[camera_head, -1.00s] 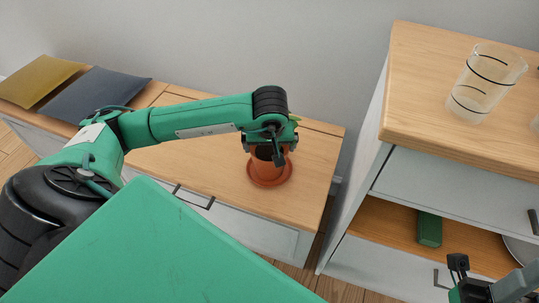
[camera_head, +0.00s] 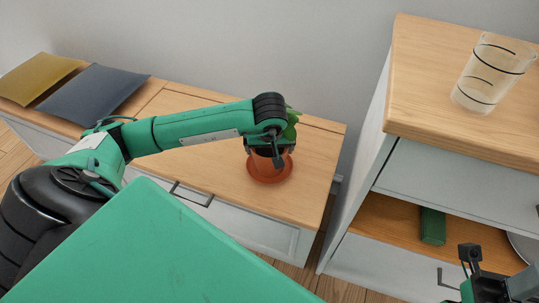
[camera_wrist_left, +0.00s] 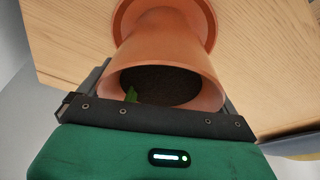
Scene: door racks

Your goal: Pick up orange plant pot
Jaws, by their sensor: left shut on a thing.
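The orange plant pot (camera_head: 270,168) stands on its saucer on the low wooden cabinet top, with green leaves (camera_head: 291,128) showing behind my wrist. My left gripper (camera_head: 268,152) is over the pot and shut on it, fingers on either side of the upper part. In the left wrist view the pot (camera_wrist_left: 165,55) fills the middle, with dark soil inside and a bit of green leaf at the rim. My right gripper (camera_head: 472,268) is at the lower right, away from the pot; its fingertips are too small to judge.
Yellow (camera_head: 38,78) and dark blue (camera_head: 92,92) cushions lie at the left of the low cabinet (camera_head: 220,165). A taller shelf unit (camera_head: 440,130) stands at right with a clear beaker (camera_head: 492,75) on top and a green box (camera_head: 432,226) inside. The wall is close behind.

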